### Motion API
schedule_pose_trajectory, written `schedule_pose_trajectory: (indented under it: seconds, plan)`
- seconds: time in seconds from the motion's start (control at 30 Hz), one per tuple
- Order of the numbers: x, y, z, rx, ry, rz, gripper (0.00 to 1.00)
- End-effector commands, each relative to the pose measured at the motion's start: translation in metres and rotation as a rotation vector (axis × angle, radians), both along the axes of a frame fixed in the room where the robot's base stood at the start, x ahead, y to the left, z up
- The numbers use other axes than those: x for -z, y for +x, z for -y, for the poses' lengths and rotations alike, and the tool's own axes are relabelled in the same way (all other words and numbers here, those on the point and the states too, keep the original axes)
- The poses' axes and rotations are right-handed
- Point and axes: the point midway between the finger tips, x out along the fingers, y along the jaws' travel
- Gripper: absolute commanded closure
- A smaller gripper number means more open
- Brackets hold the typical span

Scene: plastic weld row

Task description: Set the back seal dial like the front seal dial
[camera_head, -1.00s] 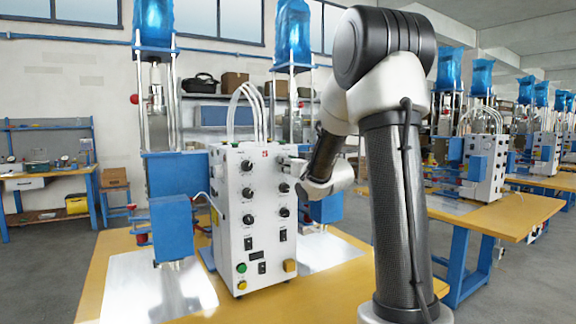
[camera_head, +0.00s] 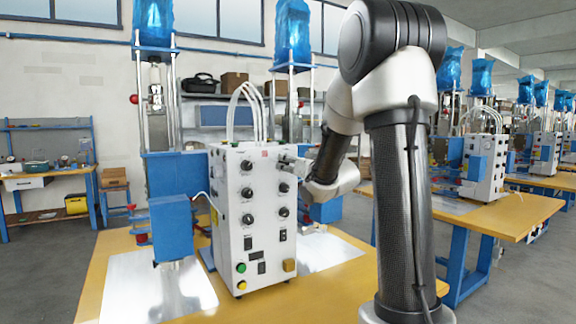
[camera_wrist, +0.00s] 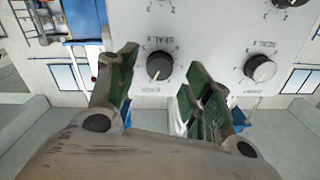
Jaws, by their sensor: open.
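The white control box (camera_head: 230,235) carries two columns of black dials. A second SEAL dial (camera_wrist: 262,68) is to the right, outside the fingers. It appears to be the upper left dial (camera_head: 246,165) in the head view. I cannot read which is front or back, nor the exact settings.
The box stands on a yellow table (camera_head: 325,295) among blue press parts (camera_head: 172,230). Below the upper dials are more dials (camera_head: 248,219), switches and a green button (camera_head: 241,267). Hoses (camera_head: 245,105) rise from the box top. Other work tables stand at right.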

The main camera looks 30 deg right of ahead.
Motion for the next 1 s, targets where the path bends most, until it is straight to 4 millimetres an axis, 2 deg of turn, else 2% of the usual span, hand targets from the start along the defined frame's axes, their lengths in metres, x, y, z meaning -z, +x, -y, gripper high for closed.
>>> schedule_pose_trajectory:
  seconds: [0.2,0.4,0.6,1.0]
  plan:
    - [-0.001,-0.051,0.003,0.004,0.0,0.002,0.5]
    - [-0.001,-0.086,0.004,0.004,0.001,0.002,0.5]
    - [0.0,-0.098,0.004,0.001,0.0,0.002,0.5]
    - [0.0,-0.098,0.004,0.001,0.001,0.002,0.5]
